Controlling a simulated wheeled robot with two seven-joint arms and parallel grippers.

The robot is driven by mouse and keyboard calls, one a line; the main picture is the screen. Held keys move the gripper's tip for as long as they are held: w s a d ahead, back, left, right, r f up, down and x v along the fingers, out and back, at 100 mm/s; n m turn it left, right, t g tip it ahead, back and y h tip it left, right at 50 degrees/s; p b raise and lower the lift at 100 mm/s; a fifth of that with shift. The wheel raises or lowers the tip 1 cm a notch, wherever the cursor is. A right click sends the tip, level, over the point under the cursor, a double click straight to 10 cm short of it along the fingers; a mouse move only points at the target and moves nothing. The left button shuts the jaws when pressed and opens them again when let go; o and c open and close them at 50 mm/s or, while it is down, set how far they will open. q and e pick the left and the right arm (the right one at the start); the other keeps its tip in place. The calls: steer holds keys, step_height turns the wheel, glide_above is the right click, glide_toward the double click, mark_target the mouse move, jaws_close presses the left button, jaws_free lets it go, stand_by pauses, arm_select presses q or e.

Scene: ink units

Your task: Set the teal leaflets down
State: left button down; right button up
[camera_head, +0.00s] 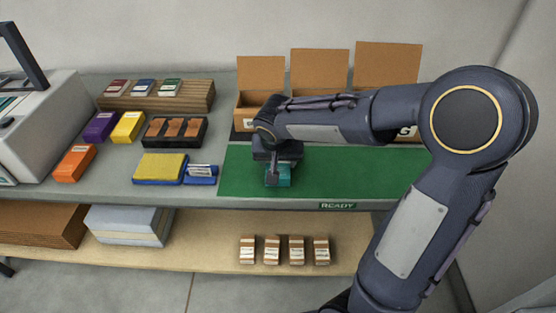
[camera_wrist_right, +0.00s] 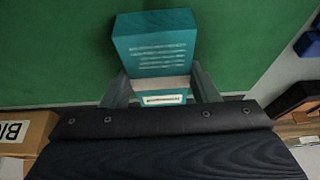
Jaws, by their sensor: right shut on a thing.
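The teal leaflets (camera_head: 277,176) are a small block with a pale band and a white label, between the fingers of my right gripper (camera_head: 271,170). In the right wrist view the teal leaflets (camera_wrist_right: 155,45) show between both fingers of the right gripper (camera_wrist_right: 160,90), which is shut on them. They are over the green mat (camera_head: 330,175) marked READY, near its left part. Whether they touch the mat I cannot tell. My left gripper is not in view.
Three open cardboard boxes (camera_head: 262,75) stand behind the mat, partly hidden by my right arm. Left of the mat are a yellow pad (camera_head: 160,167), a blue stamp-like item (camera_head: 201,172), a dark tray (camera_head: 175,132) and coloured boxes (camera_head: 100,127). The mat's right side is clear.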

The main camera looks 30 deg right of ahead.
steer(key=shift+f, duration=0.15)
steer(key=o, duration=1.1)
steer(key=shift+r, duration=0.3)
steer(key=p+v, duration=0.1)
steer(key=v, duration=1)
steer(key=s+a+f+n+y, duration=0.1)
steer(key=s+f+y, duration=0.1)
steer(key=s, duration=0.4)
steer(key=s+a+f+n+t+y, duration=0.1)
steer(key=s+a+f+n+y, duration=0.1)
steer(key=s, duration=0.4)
steer(key=s+a+f+n+y, duration=0.1)
steer(key=s+a+f+y, duration=0.1)
steer(key=s, duration=0.4)
steer(key=shift+n+t, duration=0.4)
steer(key=shift+r, duration=0.1)
